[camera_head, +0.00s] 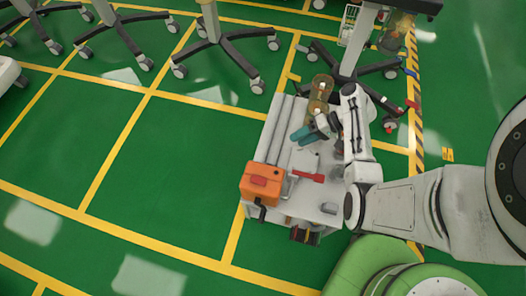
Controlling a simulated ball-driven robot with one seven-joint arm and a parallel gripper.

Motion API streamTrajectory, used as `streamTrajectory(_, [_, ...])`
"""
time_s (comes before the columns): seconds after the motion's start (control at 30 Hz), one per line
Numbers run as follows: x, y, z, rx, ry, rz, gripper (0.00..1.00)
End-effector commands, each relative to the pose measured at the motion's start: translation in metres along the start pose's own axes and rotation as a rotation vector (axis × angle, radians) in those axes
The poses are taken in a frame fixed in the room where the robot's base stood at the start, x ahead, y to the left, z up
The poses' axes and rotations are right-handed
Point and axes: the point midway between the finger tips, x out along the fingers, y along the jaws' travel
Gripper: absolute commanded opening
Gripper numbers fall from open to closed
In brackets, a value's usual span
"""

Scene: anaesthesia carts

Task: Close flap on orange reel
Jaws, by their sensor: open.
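A boxy orange body (261,184), which looks like the orange reel, sits at the near left corner of a grey cart top. A darker red-orange patch on its upper face may be the flap; whether it is raised or flat is too small to tell. My arm reaches in from the right and bends over the right side of the cart. My gripper (323,123) is at the far part of the cart top, beyond the orange reel and to its right, apart from it. It is open, with its fingers small and hard to make out near a teal item.
The cart top (276,133) also carries a red tool (307,176), a teal tool (303,134) and a brownish item (320,88) at the far end. Wheeled stand bases (222,44) stand behind. Green floor left of the cart is clear.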

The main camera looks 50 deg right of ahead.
Motion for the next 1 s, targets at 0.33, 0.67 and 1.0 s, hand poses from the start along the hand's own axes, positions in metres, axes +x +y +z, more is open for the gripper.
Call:
streamTrajectory(0.33, [0.013,0.017,0.000,0.000,0.000,0.000,0.47])
streamTrajectory(0.67, [0.037,0.049,0.000,0.000,0.000,0.000,0.47])
streamTrajectory(1.0, [0.061,0.081,0.000,0.000,0.000,0.000,0.47])
